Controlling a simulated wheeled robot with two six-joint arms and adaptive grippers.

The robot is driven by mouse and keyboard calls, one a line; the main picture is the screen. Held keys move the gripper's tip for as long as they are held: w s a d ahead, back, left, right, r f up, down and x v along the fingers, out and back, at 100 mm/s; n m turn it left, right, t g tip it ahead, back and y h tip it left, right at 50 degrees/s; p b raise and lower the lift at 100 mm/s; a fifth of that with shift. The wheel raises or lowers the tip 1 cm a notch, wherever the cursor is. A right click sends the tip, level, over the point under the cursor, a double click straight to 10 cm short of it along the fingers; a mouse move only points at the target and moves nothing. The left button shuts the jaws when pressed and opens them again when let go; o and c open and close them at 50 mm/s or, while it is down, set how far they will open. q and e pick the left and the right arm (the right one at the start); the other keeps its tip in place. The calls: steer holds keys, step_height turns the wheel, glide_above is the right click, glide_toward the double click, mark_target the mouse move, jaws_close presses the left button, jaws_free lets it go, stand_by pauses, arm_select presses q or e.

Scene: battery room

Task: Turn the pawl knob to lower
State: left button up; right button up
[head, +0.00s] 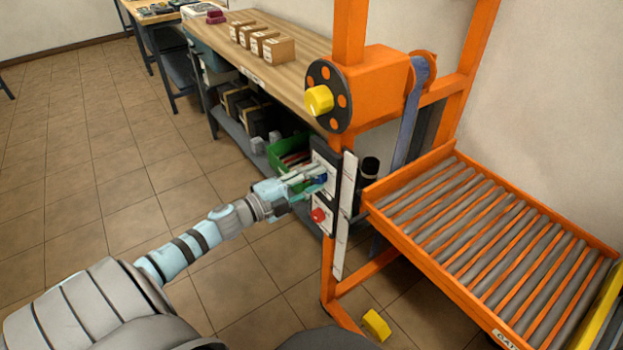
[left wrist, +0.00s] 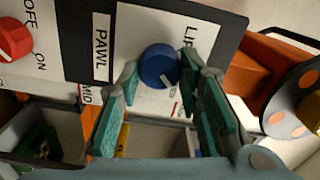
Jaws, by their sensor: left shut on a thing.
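The pawl knob is a round blue knob on a white plate, low on the orange lift post. It shows in the left wrist view (left wrist: 158,64) and, mostly hidden by the fingers, in the head view (head: 321,178). My left gripper (head: 316,182) reaches it from the left. In the left wrist view its teal fingers (left wrist: 166,78) stand on both sides of the knob and are shut on it. A short pale mark on the knob faces the picture's lower right. The label PAWL (left wrist: 101,47) is beside it; MID and a partly hidden word starting LI also show.
A red OFF/ON knob (head: 319,215) sits just below on the same panel. Above is a black disc with a yellow hub (head: 319,99). A roller platform (head: 490,230) is at the right, a workbench (head: 290,35) behind. Floor at the left is clear.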

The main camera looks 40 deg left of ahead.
arm_select(q)
steer(key=o, duration=1.1)
steer(key=shift+o, duration=0.2)
steer(key=shift+s, duration=0.1)
steer(key=v, duration=1.1)
steer(key=shift+s+a, duration=0.15)
steer(key=shift+s, duration=0.25)
